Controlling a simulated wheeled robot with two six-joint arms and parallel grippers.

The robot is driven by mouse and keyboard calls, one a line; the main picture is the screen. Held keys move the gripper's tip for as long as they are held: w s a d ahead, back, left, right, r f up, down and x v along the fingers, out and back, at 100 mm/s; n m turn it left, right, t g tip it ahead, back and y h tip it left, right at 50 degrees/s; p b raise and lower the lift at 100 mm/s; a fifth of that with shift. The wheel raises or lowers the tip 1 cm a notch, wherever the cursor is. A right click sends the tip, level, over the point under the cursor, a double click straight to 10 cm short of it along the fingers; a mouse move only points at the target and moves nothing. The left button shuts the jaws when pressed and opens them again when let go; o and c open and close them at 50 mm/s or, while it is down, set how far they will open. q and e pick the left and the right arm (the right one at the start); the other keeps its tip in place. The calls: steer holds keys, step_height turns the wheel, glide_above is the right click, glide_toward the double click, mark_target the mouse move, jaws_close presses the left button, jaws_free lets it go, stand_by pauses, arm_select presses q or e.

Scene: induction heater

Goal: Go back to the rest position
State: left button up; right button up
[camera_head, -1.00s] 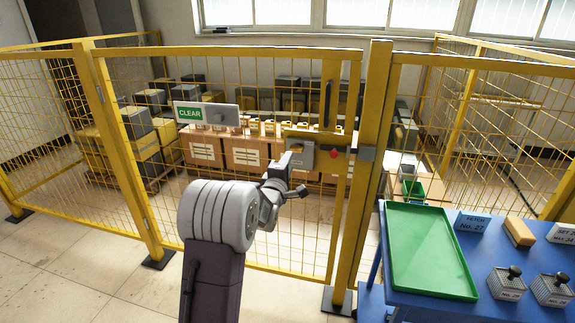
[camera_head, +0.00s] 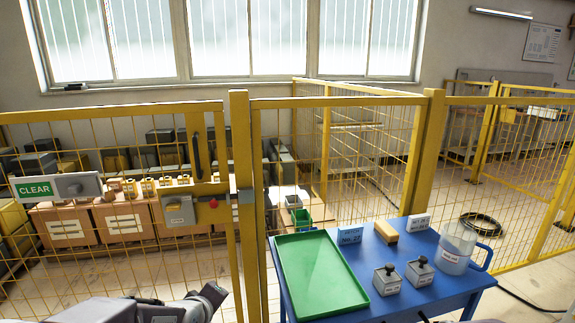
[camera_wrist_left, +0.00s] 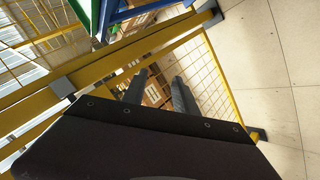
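My left arm comes in at the bottom left of the head view, and its gripper (camera_head: 208,298) is low in front of the yellow mesh fence. In the left wrist view the two dark fingers of my left gripper (camera_wrist_left: 158,86) stand apart with nothing between them. The grey lock box (camera_head: 179,210) on the fence gate is above and apart from the gripper in the picture. My right gripper is not clearly visible.
A blue table (camera_head: 392,263) stands at the right with a green tray (camera_head: 318,274), two small weights, a tan block (camera_head: 386,232) and a clear jug (camera_head: 457,248). Yellow fence posts (camera_head: 245,190) stand close ahead. Boxes (camera_head: 120,222) are behind the fence.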

arm_select(q)
steer(key=s+f+m+g, duration=0.4)
steer(key=s+f+m, duration=0.1)
steer(key=s, duration=0.5)
steer(key=s+f+m+g, duration=0.5)
steer(key=s+m, duration=0.1)
steer(key=s, duration=0.4)
step_height(320, 180, up, 21)
steer(key=p, duration=2)
steer(key=shift+w+d+f+p, duration=0.2)
steer(key=shift+w+d+p, duration=0.05)
steer(key=shift+w+p, duration=0.1)
steer(key=shift+f, duration=0.1)
